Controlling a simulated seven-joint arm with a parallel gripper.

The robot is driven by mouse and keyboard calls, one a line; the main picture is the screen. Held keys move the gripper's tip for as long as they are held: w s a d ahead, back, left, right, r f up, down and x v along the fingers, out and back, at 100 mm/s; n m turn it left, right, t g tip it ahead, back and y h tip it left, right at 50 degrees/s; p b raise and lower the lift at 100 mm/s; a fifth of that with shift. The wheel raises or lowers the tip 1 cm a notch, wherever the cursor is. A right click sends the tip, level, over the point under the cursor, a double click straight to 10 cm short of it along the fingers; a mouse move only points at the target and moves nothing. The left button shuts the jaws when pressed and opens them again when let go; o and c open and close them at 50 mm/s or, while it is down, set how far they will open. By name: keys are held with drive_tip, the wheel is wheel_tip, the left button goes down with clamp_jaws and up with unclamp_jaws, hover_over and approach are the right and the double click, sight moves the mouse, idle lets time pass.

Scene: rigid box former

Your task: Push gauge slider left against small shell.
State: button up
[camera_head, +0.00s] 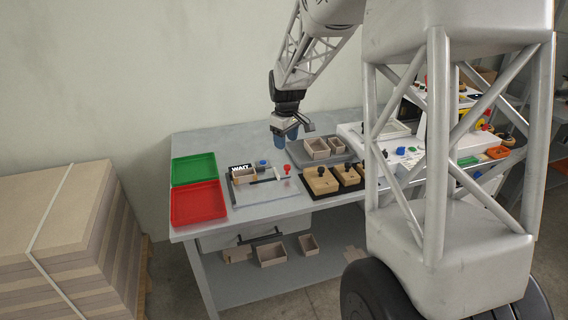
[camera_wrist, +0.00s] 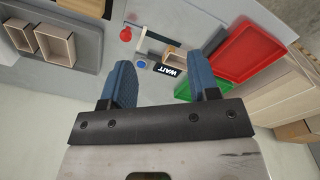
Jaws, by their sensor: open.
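The gauge (camera_head: 262,190) is a grey plate on the table, left of centre in the head view. A small tan shell (camera_head: 243,179) sits on its left part, beside the black WAIT sign (camera_head: 240,168); the shell also shows in the wrist view (camera_wrist: 173,53). A red knob (camera_head: 287,169) stands at the gauge's right, apart from the shell, and shows in the wrist view (camera_wrist: 126,34). I cannot tell for sure which part is the slider. My gripper (camera_head: 285,133) is open and empty, in the air above the table's back part, its blue fingers (camera_wrist: 163,83) apart.
A blue button (camera_head: 262,163) is near the sign. Red (camera_head: 198,204) and green (camera_head: 194,168) trays lie at left. A grey tray with two open boxes (camera_head: 325,150) is at the back. Black holders with tan boxes (camera_head: 320,181) stand right of the gauge.

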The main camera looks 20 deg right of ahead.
drive_tip(key=n, duration=0.2)
hover_over(287, 165)
drive_tip(key=shift+g, duration=0.3)
wheel_tip(287, 165, down, 11)
drive_tip(key=shift+w+f, duration=0.1)
drive_tip(key=shift+f, duration=0.1)
drive_tip(key=shift+f, duration=0.15)
drive_tip(key=shift+f, duration=3.75)
drive_tip(key=shift+c, duration=0.3)
clamp_jaws()
